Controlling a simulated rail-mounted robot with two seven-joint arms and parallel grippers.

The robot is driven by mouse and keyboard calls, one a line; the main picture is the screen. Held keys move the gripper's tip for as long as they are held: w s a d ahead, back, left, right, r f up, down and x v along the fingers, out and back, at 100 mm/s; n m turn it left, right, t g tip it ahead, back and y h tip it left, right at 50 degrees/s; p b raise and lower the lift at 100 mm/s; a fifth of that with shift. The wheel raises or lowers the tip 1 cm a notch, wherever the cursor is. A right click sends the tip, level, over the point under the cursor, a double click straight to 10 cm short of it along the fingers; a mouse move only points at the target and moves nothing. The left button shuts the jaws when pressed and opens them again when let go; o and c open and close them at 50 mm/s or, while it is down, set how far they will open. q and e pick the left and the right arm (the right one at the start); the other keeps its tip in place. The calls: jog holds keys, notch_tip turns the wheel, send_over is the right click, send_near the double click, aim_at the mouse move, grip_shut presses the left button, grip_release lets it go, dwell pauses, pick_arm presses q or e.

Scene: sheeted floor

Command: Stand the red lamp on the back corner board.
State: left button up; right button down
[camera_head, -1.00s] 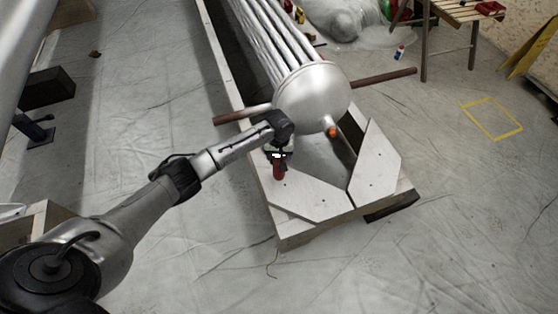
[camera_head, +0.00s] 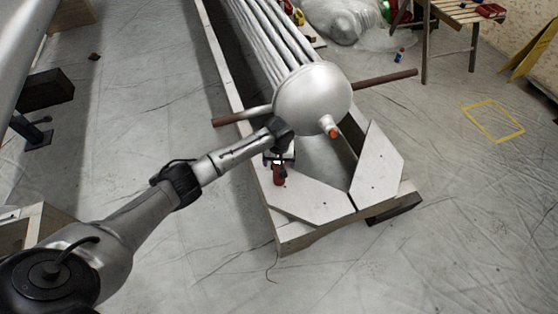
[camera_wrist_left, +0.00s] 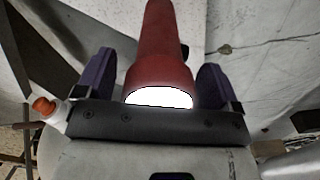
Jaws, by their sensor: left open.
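The red lamp (camera_head: 279,175) is at the inner left part of the left white corner board (camera_head: 312,199), seemingly upright with its foot on the board. My left gripper (camera_head: 279,164) is over the lamp's upper end, pointing down. In the left wrist view the lamp (camera_wrist_left: 160,50) lies between the two purple fingers, its lit white end toward the palm. Gaps show on both sides, so the fingers are open around it, not shut on it. A second white board (camera_head: 377,165) forms the right corner. I cannot tell which board is called back. My right gripper is out of view.
A large silver vessel (camera_head: 312,98) with an orange-tipped nozzle (camera_head: 333,132) lies in the wooden frame, close to my left wrist. A brown bar (camera_head: 385,80) sticks out at its right. The sheeted floor at front right is clear.

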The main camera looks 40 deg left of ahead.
pick_arm(q)
jog(key=shift+r, duration=0.15)
notch_tip(320, 180, up, 12)
jog(key=p, duration=0.7)
jog(key=s+d+f+m+t+h, duration=0.1)
jog(key=s+d+f+m, duration=0.3)
jog(key=s+d, duration=0.4)
jog(key=s+d+f+m+t, duration=0.1)
jog(key=s+d+f+m, duration=0.2)
jog(key=s+d, duration=0.6)
jog(key=s+a+r+m, duration=0.1)
jog(key=s+r, duration=0.2)
jog(key=s, duration=0.6)
jog(key=s+a+r+m+t, duration=0.1)
jog(key=s+a+r, duration=0.1)
jog(key=s, duration=0.6)
jog(key=shift+s+a+r+t+y, duration=0.3)
jog(key=shift+s+r+y, duration=0.1)
jog(key=shift+r, duration=0.4)
jog(key=shift+d, duration=0.15)
